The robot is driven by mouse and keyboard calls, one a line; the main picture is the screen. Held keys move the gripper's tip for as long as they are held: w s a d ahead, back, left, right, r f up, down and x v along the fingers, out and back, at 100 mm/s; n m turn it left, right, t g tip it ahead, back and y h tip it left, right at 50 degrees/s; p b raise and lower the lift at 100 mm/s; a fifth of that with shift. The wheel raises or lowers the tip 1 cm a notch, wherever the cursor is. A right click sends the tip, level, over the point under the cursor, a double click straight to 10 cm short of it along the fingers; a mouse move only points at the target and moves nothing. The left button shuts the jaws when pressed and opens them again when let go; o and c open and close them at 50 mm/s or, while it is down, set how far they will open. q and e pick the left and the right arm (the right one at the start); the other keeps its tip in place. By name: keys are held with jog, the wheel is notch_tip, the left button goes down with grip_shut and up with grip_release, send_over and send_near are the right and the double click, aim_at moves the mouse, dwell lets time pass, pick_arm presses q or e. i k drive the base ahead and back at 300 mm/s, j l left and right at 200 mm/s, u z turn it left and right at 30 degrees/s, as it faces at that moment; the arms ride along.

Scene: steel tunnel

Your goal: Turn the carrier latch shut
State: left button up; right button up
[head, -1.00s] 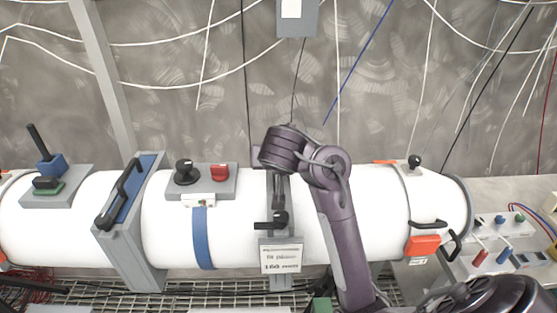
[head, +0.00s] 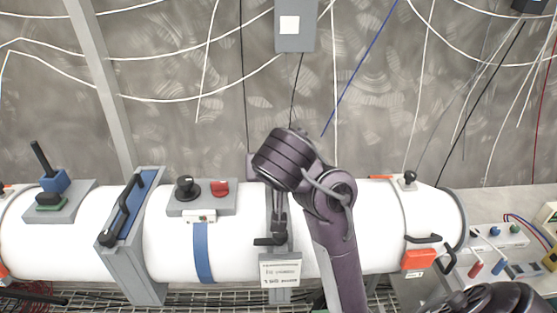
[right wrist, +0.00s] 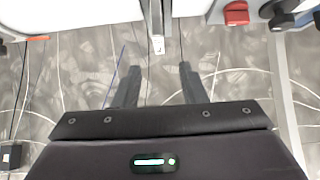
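The likely carrier latch is a small black handle (head: 268,240) on the grey band around the white tube, just above a printed label plate (head: 281,270). It points left from the band. My right arm comes up from below in the head view, its wrist over the band; the fingers are mostly hidden there. In the right wrist view the right gripper (right wrist: 160,85) is open, its two fingers wide apart with nothing between them. A dark bar (right wrist: 154,15) with a pale tip, apparently part of the band, shows beyond the fingers. My left gripper is not in view.
Left of the band are a black knob (head: 187,187) and a red button (head: 220,188) on a grey plate. A grey-framed flange with a black handle (head: 125,205) stands farther left. An orange block (head: 418,259) is at right. Cables hang on the back wall.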

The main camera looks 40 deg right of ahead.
aim_at(271, 238)
jog(key=k+j, duration=1.2)
jog(key=k, duration=0.1)
